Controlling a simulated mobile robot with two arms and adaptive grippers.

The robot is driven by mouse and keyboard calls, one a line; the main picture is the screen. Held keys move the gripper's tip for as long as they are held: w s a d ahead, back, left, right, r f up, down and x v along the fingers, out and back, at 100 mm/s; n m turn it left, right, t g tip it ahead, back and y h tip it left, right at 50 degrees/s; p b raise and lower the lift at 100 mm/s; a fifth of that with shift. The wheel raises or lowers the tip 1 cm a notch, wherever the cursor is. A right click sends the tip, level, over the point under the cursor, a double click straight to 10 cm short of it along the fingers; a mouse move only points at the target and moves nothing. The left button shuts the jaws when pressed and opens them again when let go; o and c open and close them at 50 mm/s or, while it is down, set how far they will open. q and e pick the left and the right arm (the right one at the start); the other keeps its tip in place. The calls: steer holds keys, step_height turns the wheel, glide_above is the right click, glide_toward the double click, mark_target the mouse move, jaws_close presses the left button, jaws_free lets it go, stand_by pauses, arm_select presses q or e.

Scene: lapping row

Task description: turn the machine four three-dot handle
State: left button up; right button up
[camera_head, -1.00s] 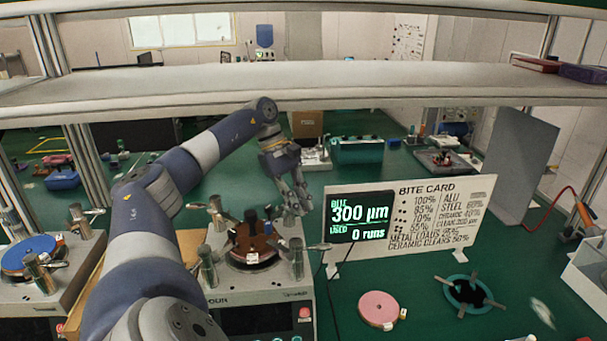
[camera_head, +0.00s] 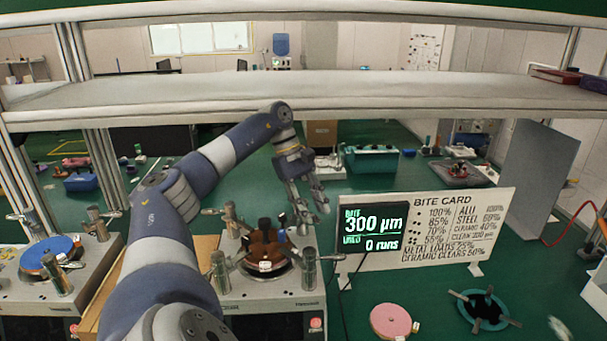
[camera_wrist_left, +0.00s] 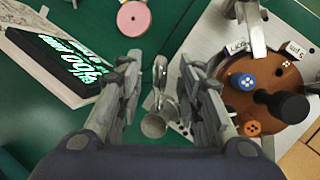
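Machine four seems to be the lapper in the middle of the head view, with a copper-brown plate (camera_head: 262,262) and metal posts with levers around it. A front-right post handle (camera_head: 308,270) and a front-left one (camera_head: 221,272) show. My left gripper (camera_head: 311,208) points down above the machine's back-right corner, fingers apart and empty. In the left wrist view my gripper (camera_wrist_left: 162,98) is open, and a metal handle (camera_wrist_left: 154,126) shows below, between the fingers. I see no contact. My right gripper is out of view.
A bite card (camera_head: 440,228) with a black display (camera_head: 371,224) stands close right of the machine. A pink disc (camera_head: 392,320) and a teal ring (camera_head: 484,310) lie on the green bench. A second machine with a blue plate (camera_head: 48,254) is at left. A shelf (camera_head: 300,92) spans above.

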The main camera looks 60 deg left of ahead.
arm_select(q)
steer(key=v, duration=1.1)
stand_by(0.3)
stand_by(0.9)
